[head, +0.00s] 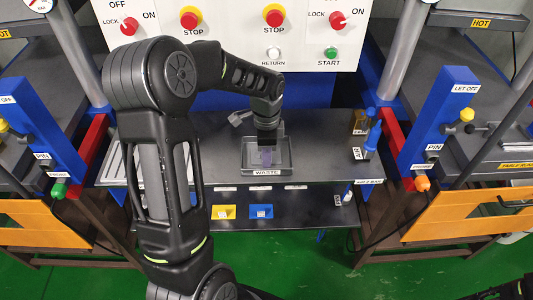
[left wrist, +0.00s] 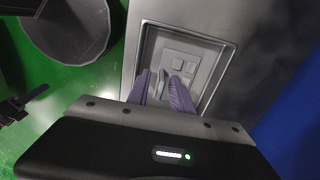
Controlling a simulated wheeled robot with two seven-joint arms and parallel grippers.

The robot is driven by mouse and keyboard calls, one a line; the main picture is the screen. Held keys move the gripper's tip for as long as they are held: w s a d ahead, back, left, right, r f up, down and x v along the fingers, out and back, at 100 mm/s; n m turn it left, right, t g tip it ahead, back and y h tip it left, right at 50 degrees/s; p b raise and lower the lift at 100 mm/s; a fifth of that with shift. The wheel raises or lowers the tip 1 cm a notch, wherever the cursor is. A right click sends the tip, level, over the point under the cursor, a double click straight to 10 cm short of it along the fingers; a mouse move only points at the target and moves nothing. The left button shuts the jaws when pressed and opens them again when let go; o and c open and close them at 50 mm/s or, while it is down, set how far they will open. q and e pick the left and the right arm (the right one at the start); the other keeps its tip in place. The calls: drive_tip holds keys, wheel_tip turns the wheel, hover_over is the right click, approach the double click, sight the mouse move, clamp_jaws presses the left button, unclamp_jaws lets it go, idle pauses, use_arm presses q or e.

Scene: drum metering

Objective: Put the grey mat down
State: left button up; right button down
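My left gripper (head: 266,156) points down into the grey tray (head: 249,170) labelled WASTE on the dark bench. The left wrist view shows its two purple fingers (left wrist: 164,88) over the same tray (left wrist: 149,42), with a narrow gap between them. A thin greyish shape shows in that gap; I cannot tell whether it is held or belongs to the tray behind. Small flat grey pieces (left wrist: 181,65) lie on the tray floor. I cannot tell which piece, if any, is the grey mat. A dark part at the bottom right corner (head: 505,291) seems to be my right gripper, mostly cut off.
Blue-capped bottles (head: 372,135) and a brown container (head: 360,121) stand at the bench's right. A light ribbed tray (head: 118,165) lies at its left, partly behind my arm. Yellow (head: 223,212) and blue (head: 261,211) bins sit on the lower shelf. Bench right of the waste tray is clear.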

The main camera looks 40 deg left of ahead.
use_arm(q)
wheel_tip(320, 180, up, 12)
drive_tip(key=shift+r, duration=0.15)
idle(0.7)
idle(0.5)
